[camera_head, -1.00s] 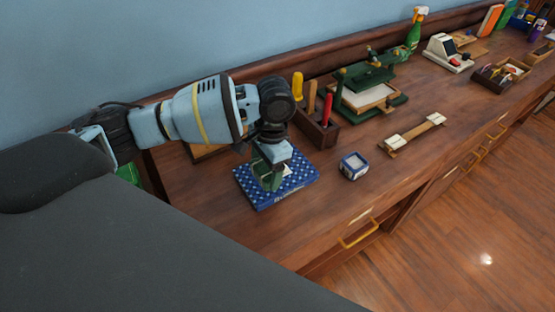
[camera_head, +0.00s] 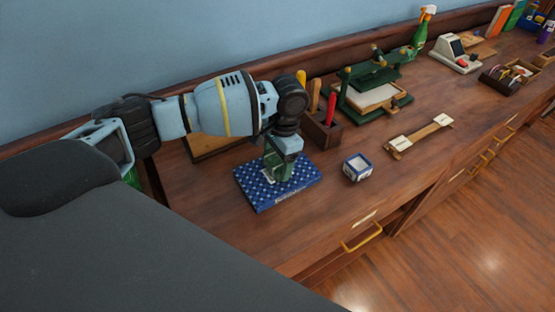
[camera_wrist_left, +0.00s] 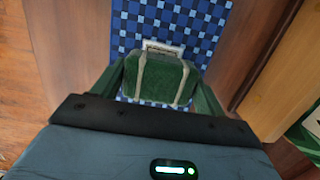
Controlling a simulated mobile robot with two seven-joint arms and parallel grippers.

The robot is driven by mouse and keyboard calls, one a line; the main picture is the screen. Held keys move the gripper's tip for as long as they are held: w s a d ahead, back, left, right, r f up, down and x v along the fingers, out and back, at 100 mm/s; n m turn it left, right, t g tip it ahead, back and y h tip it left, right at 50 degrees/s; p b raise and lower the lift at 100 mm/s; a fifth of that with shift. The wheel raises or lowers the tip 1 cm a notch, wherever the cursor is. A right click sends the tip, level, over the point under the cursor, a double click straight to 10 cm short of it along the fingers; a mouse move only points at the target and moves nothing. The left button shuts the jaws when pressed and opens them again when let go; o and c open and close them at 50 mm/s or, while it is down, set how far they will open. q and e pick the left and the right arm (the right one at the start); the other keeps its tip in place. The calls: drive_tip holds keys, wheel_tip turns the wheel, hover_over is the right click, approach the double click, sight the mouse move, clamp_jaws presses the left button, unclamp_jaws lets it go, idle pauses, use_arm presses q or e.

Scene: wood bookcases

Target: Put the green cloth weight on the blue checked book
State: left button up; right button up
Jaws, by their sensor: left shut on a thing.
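The blue checked book (camera_head: 257,194) lies flat on the wooden counter. In the left wrist view the book (camera_wrist_left: 185,20) shows beyond and under the gripper. My left gripper (camera_head: 277,168) points down over the book and is shut on the green cloth weight (camera_wrist_left: 160,78). In the left wrist view the weight sits between both fingers, with two pale straps across it. In the head view the weight is mostly hidden by the gripper. I cannot tell whether it touches the book. My right gripper is not in view.
A small blue and white box (camera_head: 357,168) stands right of the book. A wooden tool holder (camera_head: 322,130) with colored handles is behind it. A green press (camera_head: 372,95) and a wooden bar piece (camera_head: 418,136) lie farther right. The counter's front is clear.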

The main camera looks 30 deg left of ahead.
use_arm(q)
drive_tip(key=shift+f, duration=0.2)
drive_tip(key=o, duration=1.3)
drive_tip(key=shift+o, duration=0.2)
drive_tip(key=shift+r, duration=0.1)
wheel_tip(320, 180, up, 12)
drive_tip(key=w, duration=0.1)
drive_tip(key=shift+w+d+p, duration=0.3)
drive_tip(key=shift+d+p, duration=0.1)
drive_tip(key=shift+d, duration=0.05)
